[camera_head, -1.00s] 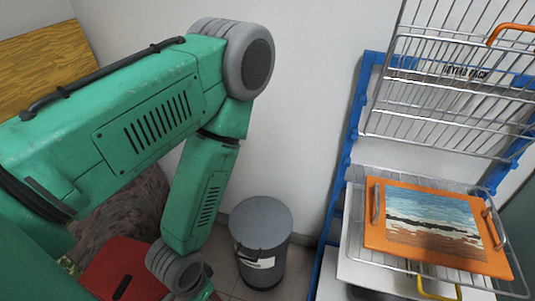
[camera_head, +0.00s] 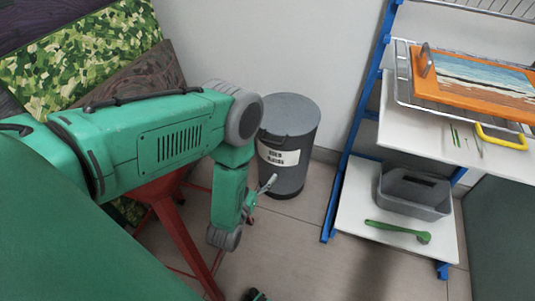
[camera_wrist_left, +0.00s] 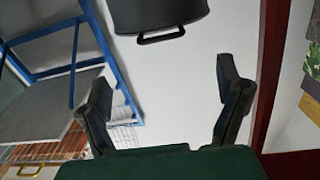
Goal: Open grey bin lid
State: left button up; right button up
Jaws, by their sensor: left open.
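The grey bin (camera_head: 289,160) stands on the floor against the wall, behind my left forearm. Its lid (camera_head: 290,112) is shut, and a dark handle sticks out at the front rim above a white label (camera_head: 278,153). In the left wrist view the dark grey bin (camera_wrist_left: 155,12) shows at the top edge with its handle (camera_wrist_left: 161,36). My left gripper (camera_wrist_left: 165,92) is open and empty there, its two dark fingers spread wide, apart from the handle. My right gripper is not in view.
A blue rack (camera_head: 352,130) stands right of the bin, with a painting on an orange board (camera_head: 478,82) above and a grey tub (camera_head: 414,194) and green brush (camera_head: 398,231) below. A red stand (camera_head: 185,230) and canvases (camera_head: 85,60) are left. Tiled floor (camera_head: 310,250) is clear between.

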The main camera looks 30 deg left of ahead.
aim_at(271, 143)
pick_arm(q)
jog(key=shift+b+x, duration=2.4)
jog(key=shift+x, duration=4.5)
